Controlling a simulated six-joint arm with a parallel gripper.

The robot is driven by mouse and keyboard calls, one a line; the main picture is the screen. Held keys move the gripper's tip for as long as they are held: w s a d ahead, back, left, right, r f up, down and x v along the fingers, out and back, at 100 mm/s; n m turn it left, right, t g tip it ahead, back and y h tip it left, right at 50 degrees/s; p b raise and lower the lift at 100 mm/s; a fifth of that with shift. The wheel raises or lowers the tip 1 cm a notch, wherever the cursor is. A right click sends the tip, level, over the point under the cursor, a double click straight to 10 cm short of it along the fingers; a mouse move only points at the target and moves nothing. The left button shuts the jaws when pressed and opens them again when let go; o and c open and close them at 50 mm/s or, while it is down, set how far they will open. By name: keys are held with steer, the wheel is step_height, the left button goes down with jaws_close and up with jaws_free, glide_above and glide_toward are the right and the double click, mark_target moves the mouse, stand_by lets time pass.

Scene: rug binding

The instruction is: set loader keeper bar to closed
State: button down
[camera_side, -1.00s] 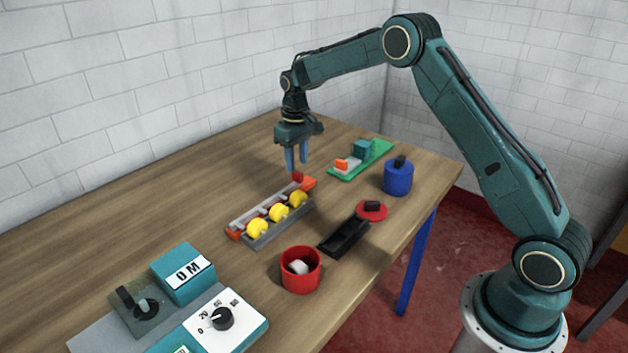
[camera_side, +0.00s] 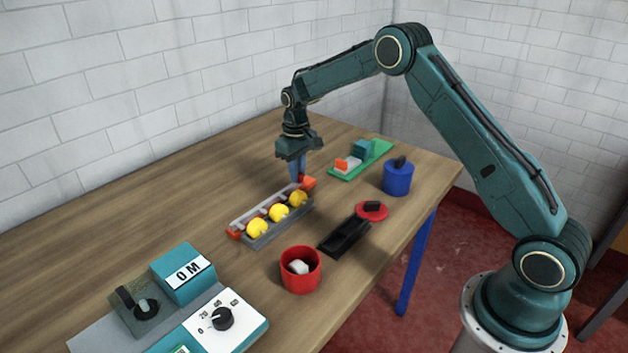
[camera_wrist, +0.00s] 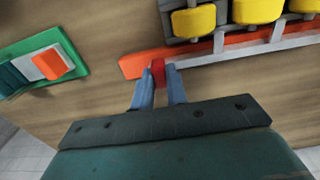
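The loader is a grey rack (camera_side: 262,239) holding yellow rollers (camera_side: 279,213) in a row. A pale grey keeper bar (camera_side: 262,206) runs along its far side, with orange-red blocks at the rack's ends. The bar also shows at the upper right of the wrist view (camera_wrist: 250,46). A small red knob (camera_wrist: 158,72) sits at the bar's end by the orange end block (camera_wrist: 138,66). My gripper (camera_side: 299,180) points down at that end. Its two blue fingers are close together, one on each side of the knob, and look shut on it. The fingers partly hide the knob.
A green base (camera_side: 375,160) with teal and orange blocks stands behind right. A blue pot (camera_side: 398,178), a red lid (camera_side: 372,211), a black tray (camera_side: 344,237) and a red cup (camera_side: 301,279) lie nearer. A dial panel (camera_side: 228,325) is at front left.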

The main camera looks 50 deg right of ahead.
steer(key=shift+d, duration=1.6)
steer(key=c, duration=1.4)
jaws_free()
steer(key=shift+r, duration=0.1)
steer(key=shift+a+r, duration=0.1)
steer(key=shift+r, duration=0.1)
step_height(320, 180, up, 13)
steer(key=shift+r, duration=0.15)
